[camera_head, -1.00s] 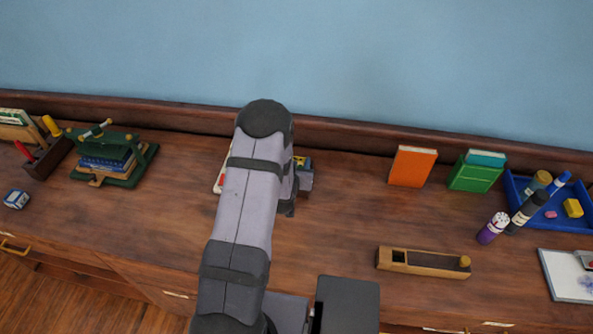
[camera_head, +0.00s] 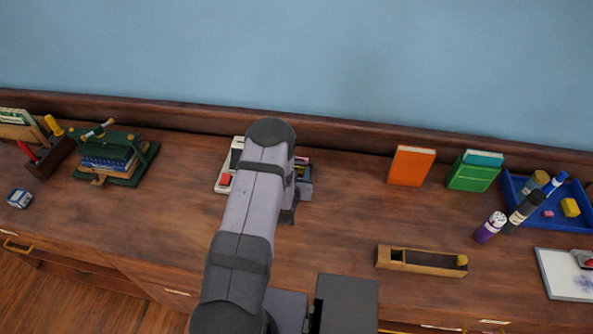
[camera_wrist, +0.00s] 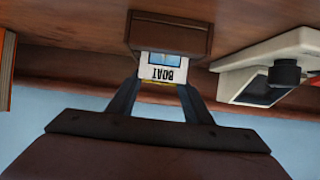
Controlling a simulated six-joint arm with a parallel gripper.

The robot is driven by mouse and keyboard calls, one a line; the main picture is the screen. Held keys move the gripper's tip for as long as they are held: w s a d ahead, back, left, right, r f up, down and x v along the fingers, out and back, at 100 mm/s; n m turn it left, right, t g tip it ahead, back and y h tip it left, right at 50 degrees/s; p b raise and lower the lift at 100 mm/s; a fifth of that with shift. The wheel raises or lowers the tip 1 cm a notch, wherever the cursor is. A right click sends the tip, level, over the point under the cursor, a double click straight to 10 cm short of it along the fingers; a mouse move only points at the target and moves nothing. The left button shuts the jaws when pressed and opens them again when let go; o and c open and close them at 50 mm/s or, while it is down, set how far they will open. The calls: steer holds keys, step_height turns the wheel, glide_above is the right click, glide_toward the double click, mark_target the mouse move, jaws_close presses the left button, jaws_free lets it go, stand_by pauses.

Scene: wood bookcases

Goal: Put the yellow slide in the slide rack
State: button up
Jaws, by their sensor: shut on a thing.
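In the wrist view, my gripper (camera_wrist: 161,86) is shut on a small slide (camera_wrist: 163,72) with a white frame, a blue picture, the upside-down label BOAT and a thin yellow edge. The slide's far end meets a brown wooden block (camera_wrist: 168,33), which looks like the slide rack. I cannot tell whether the slide is inside it or only in front of it. In the head view, my arm hides the fingers and the held slide. Small coloured patches show just right of the arm, too small to make out.
A white device with a dark screen (camera_wrist: 262,62) stands close right of the block; it also shows left of my arm in the head view (camera_head: 224,181). An orange book (camera_head: 411,167) and green book (camera_head: 473,175) stand to the right. A wooden plane (camera_head: 420,261) lies near the front.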

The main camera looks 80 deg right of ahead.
steer(key=shift+f, duration=0.2)
steer(key=o, duration=1)
steer(key=shift+r, duration=0.1)
steer(key=shift+r, duration=0.2)
steer(key=shift+a+r, duration=0.2)
steer(key=shift+a, duration=0.45)
steer(key=b+v, duration=0.3)
steer(key=v, duration=0.7)
steer(key=shift+a+r, duration=0.15)
steer(key=shift+a, duration=0.15)
